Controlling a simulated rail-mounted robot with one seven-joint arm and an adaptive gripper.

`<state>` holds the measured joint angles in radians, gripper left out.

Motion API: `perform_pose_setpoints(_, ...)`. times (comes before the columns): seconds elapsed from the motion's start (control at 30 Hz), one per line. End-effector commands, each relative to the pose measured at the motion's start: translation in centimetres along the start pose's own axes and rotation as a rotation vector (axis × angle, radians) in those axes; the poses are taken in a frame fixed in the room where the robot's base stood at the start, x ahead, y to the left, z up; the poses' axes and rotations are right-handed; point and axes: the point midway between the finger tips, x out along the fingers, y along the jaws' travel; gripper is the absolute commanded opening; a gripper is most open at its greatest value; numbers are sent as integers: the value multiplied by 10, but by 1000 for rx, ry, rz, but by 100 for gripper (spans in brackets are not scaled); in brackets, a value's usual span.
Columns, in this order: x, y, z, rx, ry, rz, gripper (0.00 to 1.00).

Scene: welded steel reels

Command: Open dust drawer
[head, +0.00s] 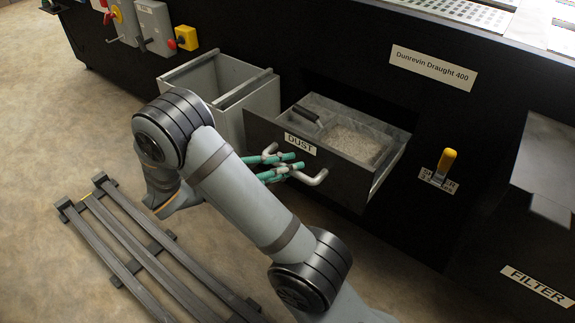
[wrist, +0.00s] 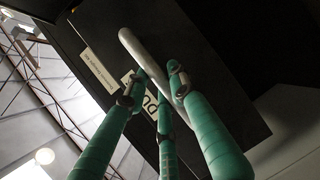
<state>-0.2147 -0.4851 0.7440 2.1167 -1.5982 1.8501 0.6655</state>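The dust drawer (head: 264,140), a black-fronted metal drawer with a "DUST" label (head: 300,144), stands pulled well out of the dark machine. Grey dust (head: 355,146) shows inside it. A pale curved bar handle (head: 316,179) is on its front; it also shows in the wrist view (wrist: 131,46). My gripper (head: 288,166) is at the handle, left of its right end. In the wrist view, its green fingers (wrist: 158,82) close in on the bar from both sides and appear shut on it. The exact finger contact is partly hidden.
An open grey metal bin (head: 243,98) stands just left of the drawer. A dark slatted rack (head: 135,244) lies on the floor at the lower left. A yellow-handled lever (head: 446,161) and a "FILTER" box (head: 538,285) are at the right.

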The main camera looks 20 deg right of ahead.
Motion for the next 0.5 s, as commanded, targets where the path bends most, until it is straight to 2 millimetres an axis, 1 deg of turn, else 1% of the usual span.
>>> perform_pose_setpoints(0.07,0,0,0,-1,0,0,30)
perform_pose_setpoints(0.37,-1,0,0,-2,-2,1,30)
perform_pose_setpoints(0.47,-9,0,0,-2,0,1,30)
perform_pose_setpoints(0.5,-14,0,0,-1,1,1,30)
